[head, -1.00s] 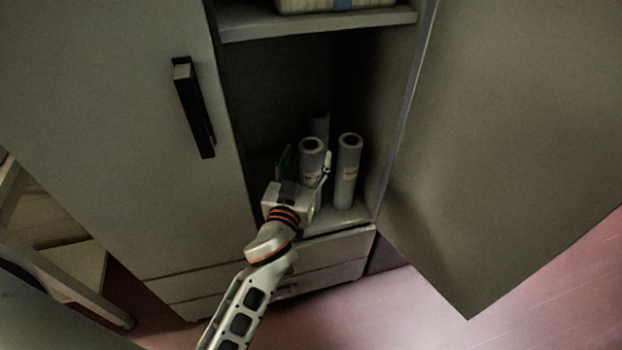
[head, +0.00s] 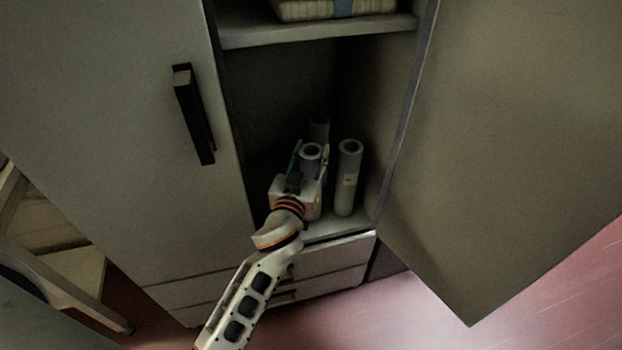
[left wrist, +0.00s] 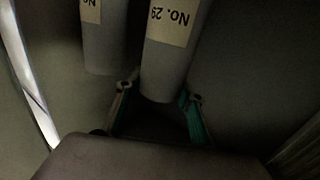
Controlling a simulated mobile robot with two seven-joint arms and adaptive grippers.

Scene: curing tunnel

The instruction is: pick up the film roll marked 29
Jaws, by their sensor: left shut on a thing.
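The film roll marked 29 (left wrist: 168,60) is a pale tube with a cream label reading "No. 29", upside down in the left wrist view. Its open top (head: 311,151) shows in the head view, inside the cabinet. My left gripper (head: 311,158) is shut on this roll, one finger on each side; in the left wrist view the fingers (left wrist: 158,102) flank its end. The roll looks upright; its lower part is hidden behind the gripper in the head view. I cannot tell whether it still touches the shelf. My right gripper is in neither view.
A second labelled roll (head: 348,180) stands close to the right, number unreadable. An upper shelf (head: 320,31) holds a basket (head: 318,10). Cabinet doors flank the opening: left (head: 110,130), right (head: 500,150).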

